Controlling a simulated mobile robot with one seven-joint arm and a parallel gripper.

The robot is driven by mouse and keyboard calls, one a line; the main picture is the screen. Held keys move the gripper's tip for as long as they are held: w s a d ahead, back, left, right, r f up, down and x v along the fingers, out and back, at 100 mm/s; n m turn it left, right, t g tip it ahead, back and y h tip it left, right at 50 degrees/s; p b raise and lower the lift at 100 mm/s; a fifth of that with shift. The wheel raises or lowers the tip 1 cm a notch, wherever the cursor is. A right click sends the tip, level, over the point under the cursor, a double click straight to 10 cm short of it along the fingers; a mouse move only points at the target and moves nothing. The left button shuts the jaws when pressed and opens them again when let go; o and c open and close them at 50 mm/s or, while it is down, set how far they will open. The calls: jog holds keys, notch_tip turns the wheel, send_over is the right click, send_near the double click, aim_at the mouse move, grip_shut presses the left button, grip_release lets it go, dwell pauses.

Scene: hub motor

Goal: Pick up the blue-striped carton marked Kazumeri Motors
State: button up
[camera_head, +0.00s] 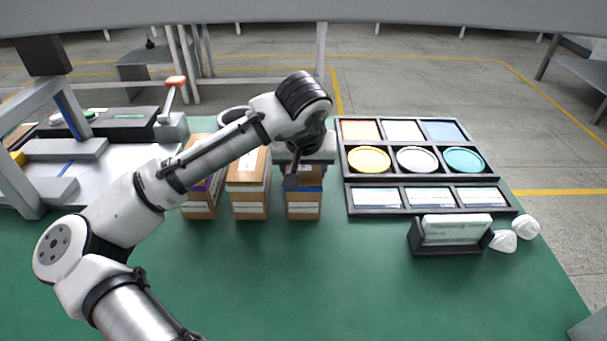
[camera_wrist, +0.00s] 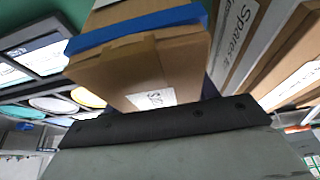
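The blue-striped carton (camera_head: 304,207) is the right one of three brown cartons standing in a row on the green table. Its blue band also shows close up in the wrist view (camera_wrist: 140,27), above a brown face with a small white label. I cannot read the name Kazumeri Motors on it. My gripper (camera_head: 291,180) is at the top of this carton in the head view and hides part of it. In the wrist view a dark bar of my gripper crosses in front of the carton. Whether the fingers are apart or closed is hidden.
A purple-striped carton (camera_head: 201,211) and a middle carton (camera_head: 249,208) stand close on the left. A black tray (camera_head: 341,165) with coloured dishes lies to the right. A card holder (camera_head: 447,248) and white pieces (camera_head: 503,241) are nearer. The front table is clear.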

jog(key=c, duration=0.7)
jog(key=shift+r, duration=0.2)
